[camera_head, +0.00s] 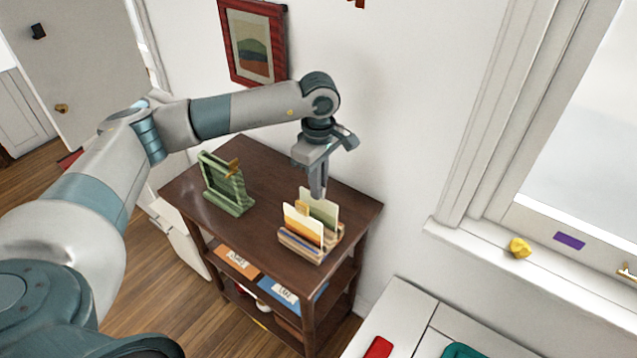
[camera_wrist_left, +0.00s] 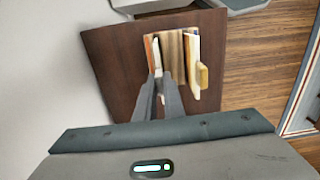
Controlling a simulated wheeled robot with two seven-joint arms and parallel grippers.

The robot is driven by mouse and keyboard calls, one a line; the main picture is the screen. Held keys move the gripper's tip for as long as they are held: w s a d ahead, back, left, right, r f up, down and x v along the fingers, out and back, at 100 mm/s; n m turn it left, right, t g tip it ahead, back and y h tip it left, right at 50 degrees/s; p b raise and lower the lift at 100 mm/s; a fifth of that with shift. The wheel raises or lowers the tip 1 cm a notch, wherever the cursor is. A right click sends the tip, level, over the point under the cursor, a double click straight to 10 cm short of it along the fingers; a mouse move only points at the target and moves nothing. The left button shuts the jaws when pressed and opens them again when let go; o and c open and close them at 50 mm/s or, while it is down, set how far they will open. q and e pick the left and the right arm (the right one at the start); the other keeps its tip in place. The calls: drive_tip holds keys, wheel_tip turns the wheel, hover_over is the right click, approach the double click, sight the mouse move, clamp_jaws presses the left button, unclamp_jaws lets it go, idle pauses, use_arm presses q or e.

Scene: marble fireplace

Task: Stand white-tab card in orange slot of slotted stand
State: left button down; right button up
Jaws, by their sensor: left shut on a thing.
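The slotted stand (camera_head: 325,247) is a wooden block with upright slots on the dark table. It also shows in the wrist view (camera_wrist_left: 172,48). My left gripper (camera_head: 318,194) points down over the stand's back part and is shut on the upper edge of a pale upright card (camera_head: 321,210). In the wrist view the left gripper's fingers (camera_wrist_left: 162,80) pinch this card beside an orange strip (camera_wrist_left: 148,50); a white bit shows between them. I cannot tell whether its lower edge is fully seated. Another cream card (camera_head: 302,224) with a yellow-orange tab stands in the front slot. My right gripper is not in view.
A green rack (camera_head: 227,187) stands on the table's left part. The dark tabletop (camera_head: 265,185) is clear between the rack and the stand. Orange and blue labelled items lie on the shelf below. A wall and a red-framed picture (camera_head: 254,42) are behind.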

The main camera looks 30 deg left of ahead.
use_arm(q)
drive_tip(key=shift+f, duration=0.2)
drive_tip(key=c, duration=1.9)
unclamp_jaws()
drive_tip(key=shift+o, duration=0.2)
drive_tip(key=shift+r, duration=0.15)
